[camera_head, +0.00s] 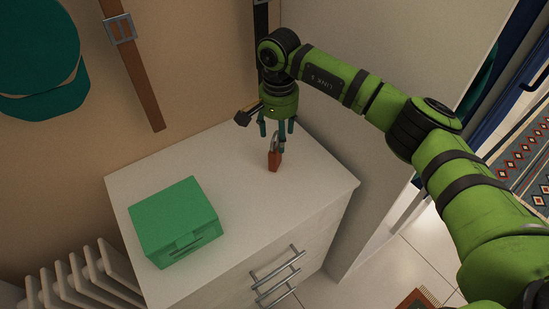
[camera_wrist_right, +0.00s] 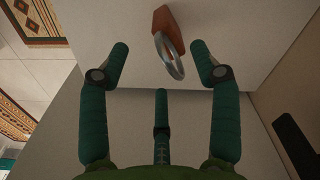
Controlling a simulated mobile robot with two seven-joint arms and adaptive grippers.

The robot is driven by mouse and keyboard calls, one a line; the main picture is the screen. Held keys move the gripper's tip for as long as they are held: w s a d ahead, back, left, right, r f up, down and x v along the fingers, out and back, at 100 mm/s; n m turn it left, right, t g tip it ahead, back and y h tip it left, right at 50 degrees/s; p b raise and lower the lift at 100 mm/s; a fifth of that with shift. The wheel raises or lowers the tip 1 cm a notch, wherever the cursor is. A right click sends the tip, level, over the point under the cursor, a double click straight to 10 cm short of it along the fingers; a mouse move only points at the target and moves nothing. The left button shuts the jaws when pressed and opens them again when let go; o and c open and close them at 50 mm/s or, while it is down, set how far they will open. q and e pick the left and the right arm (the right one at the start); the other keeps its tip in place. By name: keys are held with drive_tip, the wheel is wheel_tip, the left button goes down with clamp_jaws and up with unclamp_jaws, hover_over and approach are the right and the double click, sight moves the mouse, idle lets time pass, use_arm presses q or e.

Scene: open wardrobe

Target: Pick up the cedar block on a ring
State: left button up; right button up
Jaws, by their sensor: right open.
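The cedar block (camera_head: 274,161) is a small reddish-brown piece with a grey metal ring (camera_head: 275,143) at its top. It stands on the white top of the drawer cabinet, towards the right side. In the right wrist view the block (camera_wrist_right: 168,27) and its ring (camera_wrist_right: 169,57) show ahead, between and beyond the fingertips. My right gripper (camera_head: 276,130) is above the block, pointing down, with its teal fingers spread. In the right wrist view the gripper (camera_wrist_right: 163,75) is open and holds nothing. My left gripper is not in view.
A green box (camera_head: 173,218) sits on the left part of the white cabinet top (camera_head: 150,173). The cabinet's front has grey bar handles (camera_head: 277,270). A wardrobe panel (camera_head: 350,185) rises close on the right. Belts (camera_head: 137,70) and a teal cap (camera_head: 40,55) hang behind.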

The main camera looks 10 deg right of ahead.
sight(277, 149)
drive_tip(key=shift+s+f, duration=0.1)
drive_tip(key=shift+f, duration=0.35)
drive_tip(key=f+p, duration=0.2)
drive_tip(key=f, duration=0.3)
drive_tip(key=shift+w+f+p, duration=0.25)
drive_tip(key=shift+w+p, duration=0.05)
drive_tip(key=shift+p, duration=0.1)
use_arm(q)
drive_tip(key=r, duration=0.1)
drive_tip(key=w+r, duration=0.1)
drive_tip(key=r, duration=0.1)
use_arm(e)
drive_tip(key=shift+f, duration=0.25)
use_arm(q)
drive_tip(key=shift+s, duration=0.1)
use_arm(e)
clamp_jaws()
drive_tip(key=shift+r, duration=0.1)
wheel_tip(277, 149, up, 9)
drive_tip(key=b, duration=0.2)
drive_tip(key=shift+b, duration=0.4)
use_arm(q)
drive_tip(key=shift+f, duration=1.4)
use_arm(e)
drive_tip(key=shift+r, duration=0.45)
